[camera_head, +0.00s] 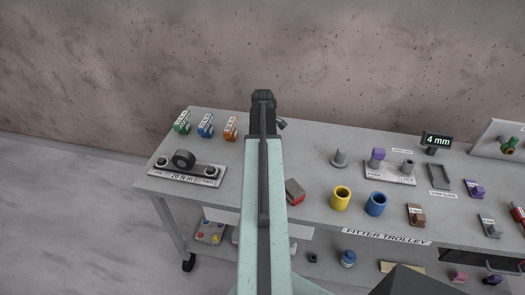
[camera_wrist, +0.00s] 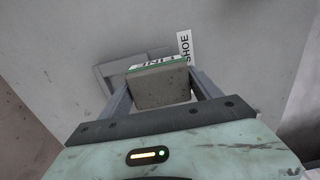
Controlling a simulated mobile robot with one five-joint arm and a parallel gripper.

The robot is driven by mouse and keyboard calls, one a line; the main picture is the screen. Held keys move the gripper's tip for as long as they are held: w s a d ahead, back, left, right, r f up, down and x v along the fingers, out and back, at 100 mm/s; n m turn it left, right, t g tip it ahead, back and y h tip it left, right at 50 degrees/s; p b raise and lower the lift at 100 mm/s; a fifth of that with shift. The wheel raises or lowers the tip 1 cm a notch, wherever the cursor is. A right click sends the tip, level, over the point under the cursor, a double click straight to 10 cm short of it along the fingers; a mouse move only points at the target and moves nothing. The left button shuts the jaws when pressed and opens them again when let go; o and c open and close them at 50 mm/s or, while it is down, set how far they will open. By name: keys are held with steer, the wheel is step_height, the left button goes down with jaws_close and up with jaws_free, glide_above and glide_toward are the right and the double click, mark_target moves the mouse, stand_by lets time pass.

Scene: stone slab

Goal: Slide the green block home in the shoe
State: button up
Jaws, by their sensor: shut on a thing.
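The green block (camera_wrist: 160,88) shows in the wrist view as a grey block with a green-edged, lettered top. My gripper (camera_wrist: 158,86) is shut on it, one finger on each side. The shoe (camera_wrist: 108,70), a grey frame-like piece, lies just beyond the block beside a white label reading SHOE (camera_wrist: 185,46). The block overlaps part of the shoe in this view; I cannot tell whether they touch. In the head view my arm hides the block and the shoe.
On the trolley top (camera_head: 240,190) stand green (camera_head: 182,122), blue (camera_head: 206,126) and orange (camera_head: 230,128) tagged pieces, left of my arm. A red-and-grey block (camera_head: 294,191), yellow cup (camera_head: 340,198) and blue cup (camera_head: 375,204) stand to the right. A wall rises behind.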

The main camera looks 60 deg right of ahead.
steer(key=shift+w+d, duration=0.3)
steer(key=shift+d, duration=0.6)
steer(key=shift+w+d, duration=0.3)
steer(key=shift+d, duration=0.6)
steer(key=o, duration=1.8)
step_height(320, 180, up, 8)
steer(key=p, duration=0.8)
steer(key=shift+s+a+r, duration=0.1)
steer(key=shift+a+r, duration=0.05)
